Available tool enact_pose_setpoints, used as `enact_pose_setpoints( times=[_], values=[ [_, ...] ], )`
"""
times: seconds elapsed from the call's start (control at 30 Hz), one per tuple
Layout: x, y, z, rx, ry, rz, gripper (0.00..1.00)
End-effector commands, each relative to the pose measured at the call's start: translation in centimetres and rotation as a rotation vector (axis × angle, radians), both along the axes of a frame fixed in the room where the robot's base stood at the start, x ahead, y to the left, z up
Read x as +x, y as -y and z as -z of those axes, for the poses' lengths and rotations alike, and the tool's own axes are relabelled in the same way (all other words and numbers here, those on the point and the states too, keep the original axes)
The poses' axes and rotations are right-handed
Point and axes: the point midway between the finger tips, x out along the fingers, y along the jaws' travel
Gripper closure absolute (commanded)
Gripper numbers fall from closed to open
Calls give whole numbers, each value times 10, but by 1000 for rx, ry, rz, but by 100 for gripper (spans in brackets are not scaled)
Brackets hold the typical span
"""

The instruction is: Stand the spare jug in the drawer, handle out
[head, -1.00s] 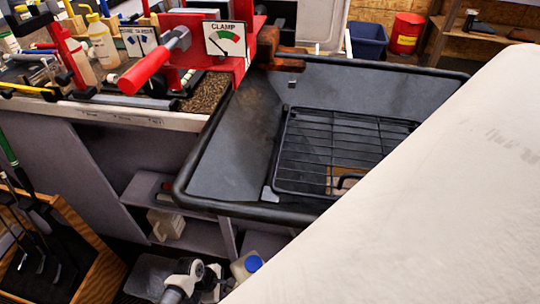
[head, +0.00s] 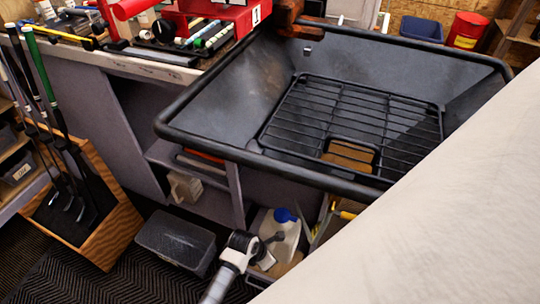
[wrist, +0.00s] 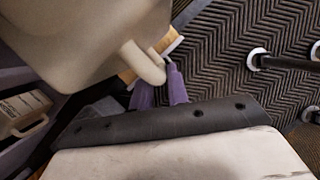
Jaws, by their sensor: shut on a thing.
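A pale jug with a blue cap (head: 283,238) is low in the head view, in front of the cabinet under the basin. It fills the upper left of the wrist view (wrist: 75,40), its handle (wrist: 145,65) pointing toward my purple fingers. My gripper (wrist: 158,80) is shut on the jug at its handle; the exact contact is partly hidden. In the head view my gripper (head: 266,240) is just left of the jug. A grey open-topped box (head: 175,243), low by the cabinet, may be the drawer; I cannot tell for sure. The jug's base is partly hidden.
Another pale jug (head: 185,187) is on the cabinet shelf. A black basin with a wire rack (head: 345,110) overhangs my arm's area. A wooden rack of golf clubs (head: 95,225) stands left. Dark ribbed matting (head: 120,280) is clear between. A large pale surface hides the lower right.

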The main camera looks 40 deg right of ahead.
Motion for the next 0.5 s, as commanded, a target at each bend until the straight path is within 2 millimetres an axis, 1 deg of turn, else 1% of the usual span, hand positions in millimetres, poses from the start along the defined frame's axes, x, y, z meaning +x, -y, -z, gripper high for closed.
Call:
enact_pose_setpoints(
  times=[0.03, 0.07, 0.4, 0.5],
  values=[
    [0, 0, 12, 3, -2, -1, 100],
    [0, -1, 19, 4, -2, -1, 100],
    [-1, 0, 111, 3, -3, 0, 100],
    [-1, 0, 133, 2, -2, 1, 100]
  ],
)
